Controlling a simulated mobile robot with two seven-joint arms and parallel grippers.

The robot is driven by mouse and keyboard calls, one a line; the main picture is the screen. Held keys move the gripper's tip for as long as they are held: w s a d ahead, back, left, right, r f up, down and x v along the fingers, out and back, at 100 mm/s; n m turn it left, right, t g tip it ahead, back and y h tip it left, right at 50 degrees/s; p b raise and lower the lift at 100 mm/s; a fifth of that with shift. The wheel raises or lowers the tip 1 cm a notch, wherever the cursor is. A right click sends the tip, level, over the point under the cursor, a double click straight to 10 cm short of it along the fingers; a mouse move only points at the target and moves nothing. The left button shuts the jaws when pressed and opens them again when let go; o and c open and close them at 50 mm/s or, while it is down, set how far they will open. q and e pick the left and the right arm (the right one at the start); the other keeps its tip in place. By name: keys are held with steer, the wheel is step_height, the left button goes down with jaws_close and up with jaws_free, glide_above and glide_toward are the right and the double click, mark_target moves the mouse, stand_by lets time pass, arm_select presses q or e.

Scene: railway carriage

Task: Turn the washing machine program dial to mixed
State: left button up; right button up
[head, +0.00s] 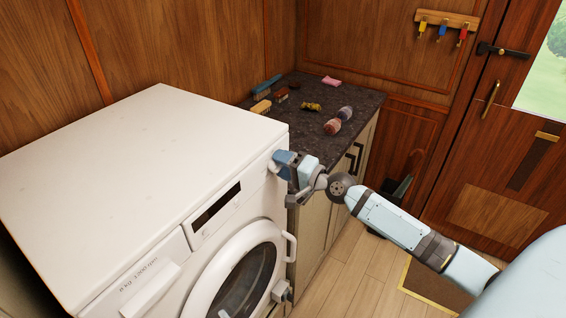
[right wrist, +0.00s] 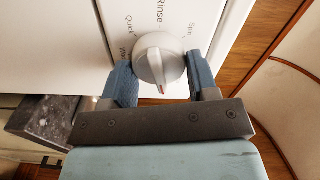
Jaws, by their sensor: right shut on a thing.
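The washing machine (head: 140,150) is white and stands at the left in the head view. Its program dial (right wrist: 156,58) is a round white knob with a small red mark, which points down toward my gripper's palm in the right wrist view. "Rinse", "Quick" and "Spin" are readable around it; another label beside it is partly covered. I cannot see the word "mixed". My right gripper (head: 287,164) is at the machine's upper right front corner, its blue fingers (right wrist: 122,80) shut on either side of the dial. In the head view the gripper mostly hides the dial. My left gripper is not in view.
The machine's round door (head: 235,275) is below the panel. Hooks with coloured tags (head: 442,29) hang on the back wall.

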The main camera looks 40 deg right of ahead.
steer(key=m+p, duration=0.1)
steer(key=m, duration=0.4)
steer(key=shift+m+p, duration=0.3)
steer(key=shift+p, duration=0.05)
steer(key=m+p, duration=0.1)
steer(key=m, duration=0.1)
steer(key=shift+m, duration=0.3)
steer(key=shift+f+m+p, duration=0.2)
steer(key=shift+m+p, duration=0.55)
steer(key=shift+m, duration=0.75)
steer(key=o, duration=0.9)
steer(key=shift+s+f, duration=0.1)
